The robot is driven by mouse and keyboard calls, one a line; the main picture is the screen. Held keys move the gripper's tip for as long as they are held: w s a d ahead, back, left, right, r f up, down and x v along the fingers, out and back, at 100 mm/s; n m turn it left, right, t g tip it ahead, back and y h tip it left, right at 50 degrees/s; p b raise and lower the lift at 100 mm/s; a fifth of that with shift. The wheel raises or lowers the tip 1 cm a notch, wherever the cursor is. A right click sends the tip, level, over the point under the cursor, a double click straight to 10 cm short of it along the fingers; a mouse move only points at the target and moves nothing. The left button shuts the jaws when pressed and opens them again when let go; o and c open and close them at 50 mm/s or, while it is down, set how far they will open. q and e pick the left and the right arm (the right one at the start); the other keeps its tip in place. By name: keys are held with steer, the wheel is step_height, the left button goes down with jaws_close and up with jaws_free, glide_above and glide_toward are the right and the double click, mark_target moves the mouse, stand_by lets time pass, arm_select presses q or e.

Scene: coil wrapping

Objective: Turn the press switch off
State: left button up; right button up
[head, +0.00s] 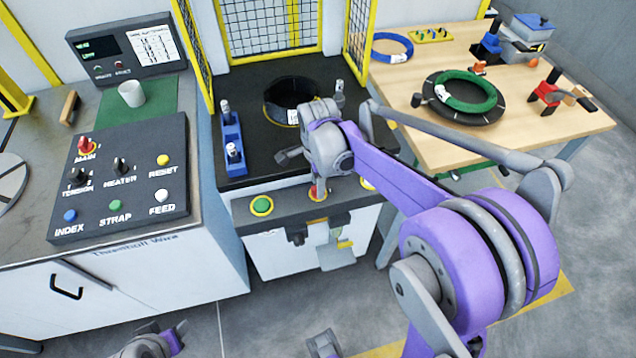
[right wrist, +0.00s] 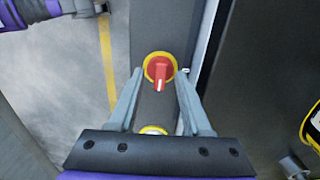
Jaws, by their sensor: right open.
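The press switch is a red rotary knob on a round yellow plate. In the right wrist view the press switch (right wrist: 160,67) is near the middle, its pale-tipped handle pointing down the picture. In the head view the press switch (head: 317,195) is on the press's front panel, partly hidden by my gripper. My right gripper (head: 318,186) is at the switch. In the right wrist view its fingers are open, one on either side of the knob. Contact cannot be told. Grey and purple parts of mine show at the head view's bottom edge; the left jaws are unclear.
A control box (head: 125,180) is on the left cabinet. The press has a yellow-edged mesh guard (head: 262,28). A wooden table (head: 440,150) with coils stands right.

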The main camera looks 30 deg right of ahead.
steer(key=shift+f, duration=0.15)
jaws_close()
stand_by(0.5)
steer(key=n, duration=0.4)
steer(key=shift+n, duration=0.4)
steer(key=n, duration=0.4)
steer(key=shift+n, duration=0.3)
steer(key=n, duration=0.4)
steer(key=shift+n, duration=2.2)
